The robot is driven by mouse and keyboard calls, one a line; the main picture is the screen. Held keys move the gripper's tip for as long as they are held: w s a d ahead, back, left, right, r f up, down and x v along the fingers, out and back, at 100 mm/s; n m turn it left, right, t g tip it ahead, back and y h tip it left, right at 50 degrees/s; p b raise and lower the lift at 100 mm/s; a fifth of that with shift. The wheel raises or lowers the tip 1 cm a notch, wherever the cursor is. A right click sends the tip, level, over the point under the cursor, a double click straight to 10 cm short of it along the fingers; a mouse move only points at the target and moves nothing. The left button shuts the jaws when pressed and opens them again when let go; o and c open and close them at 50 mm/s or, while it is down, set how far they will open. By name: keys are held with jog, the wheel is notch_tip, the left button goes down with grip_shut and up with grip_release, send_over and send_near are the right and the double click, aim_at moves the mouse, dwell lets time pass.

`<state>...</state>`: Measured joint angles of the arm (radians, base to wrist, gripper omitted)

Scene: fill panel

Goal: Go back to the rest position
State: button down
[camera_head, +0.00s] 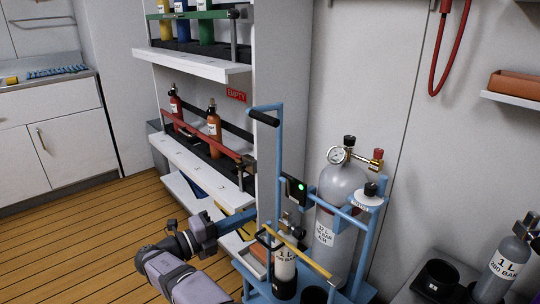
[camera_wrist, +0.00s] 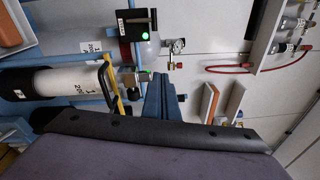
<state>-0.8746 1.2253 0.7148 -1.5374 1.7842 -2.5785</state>
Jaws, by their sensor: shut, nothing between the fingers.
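My gripper (camera_head: 250,214) is at the lower middle of the head view, its blue fingers pointing right toward the blue trolley frame (camera_head: 278,165). The fingers look closed together with nothing between them. In the wrist view my gripper (camera_wrist: 162,82) shows as blue fingers at the centre. A small white-bodied cylinder (camera_head: 285,270) stands upright in the trolley, just right of and below my gripper. It also shows at the left of the wrist view (camera_wrist: 65,82). I cannot tell whether the fingers touch the frame.
A large grey cylinder (camera_head: 342,205) with a gauge stands on the trolley, beside a black box with a green light (camera_head: 294,189). Wooden floor (camera_head: 90,235) is clear at left.

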jog(key=w+a+f+m+y, duration=0.25)
jog(key=f+m+y, duration=0.25)
jog(key=f+m, duration=0.7)
jog(key=s+f+m+g+y, duration=0.15)
jog(key=s+f, duration=0.25)
jog(key=f, duration=0.4)
jog(key=s+f+m+g+y, duration=0.1)
jog(key=s+f+m+g, duration=0.25)
jog(key=f, duration=0.35)
jog(key=s+d+f+m+g+y, duration=0.1)
jog(key=s+d+f+m+g, duration=0.15)
jog(key=s, duration=0.35)
jog(key=s+d+f+m+g, duration=0.2)
jog(key=s+d+f+m, duration=0.15)
jog(key=s, duration=0.25)
jog(key=s+d+r+m+g+y, duration=0.25)
jog(key=s+d+m, duration=0.35)
jog(key=s, duration=0.4)
jog(key=s+d+r+m+g+y+p, duration=0.2)
jog(key=s+d+r+m+g, duration=0.1)
jog(key=s+d+r+m, duration=0.6)
jog(key=w+d+r+m+t+y+p, duration=0.25)
jog(key=w+d+r+t, duration=0.2)
jog(key=d+r, duration=0.35)
notch_tip(320, 180, up, 39)
jog(key=a+p, duration=0.1)
jog(key=p, duration=3.6)
jog(key=shift+w+a+m+g+h, duration=0.15)
jog(key=shift+w+m+g+h, duration=0.05)
jog(key=shift+m+g+h, duration=0.25)
